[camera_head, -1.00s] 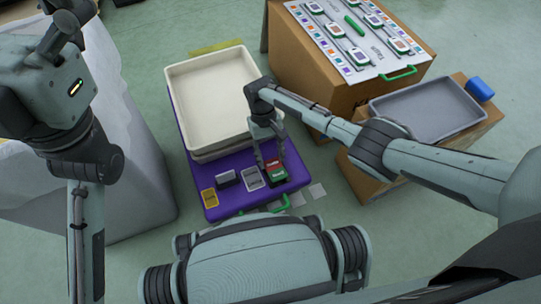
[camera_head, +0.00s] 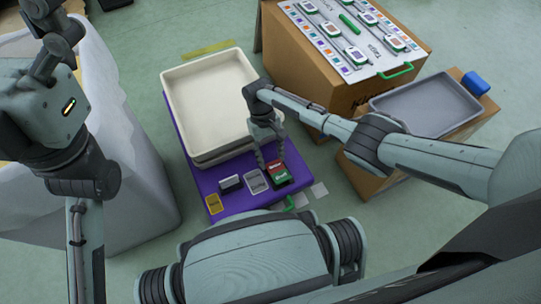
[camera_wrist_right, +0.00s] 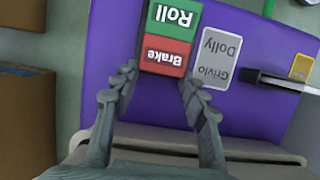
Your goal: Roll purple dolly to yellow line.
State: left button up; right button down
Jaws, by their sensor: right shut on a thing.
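The purple dolly (camera_head: 235,204) stands on the floor in the middle of the head view and carries stacked cream trays (camera_head: 165,100). A block with a red Brake half and a green Roll half (camera_head: 280,180) sits at its near right corner; it also shows in the right wrist view (camera_wrist_right: 172,18). My right gripper (camera_head: 270,162) is shut on this block, with one finger on each side of its red end. The yellow line (camera_head: 208,49) lies on the floor just beyond the trays. My left arm is at the left; its gripper is not visible.
A large pale bin (camera_head: 130,150) stands left of the dolly. A cardboard box (camera_head: 290,70) with a panel on top stands behind right, and a lower box with a grey tray (camera_head: 373,108) stands at the right. My base fills the near side.

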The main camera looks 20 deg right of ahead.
jog(key=shift+w+a+r+t, duration=0.15)
jog(key=shift+w+r+t, duration=0.2)
jog(key=shift+w, duration=0.5)
jog(key=c, duration=1)
grip_release()
jog(key=shift+o, duration=1.1)
jog(key=shift+s, duration=0.2)
jog(key=shift+f, duration=0.1)
jog(key=v, duration=1.2)
jog(key=shift+c, duration=0.5)
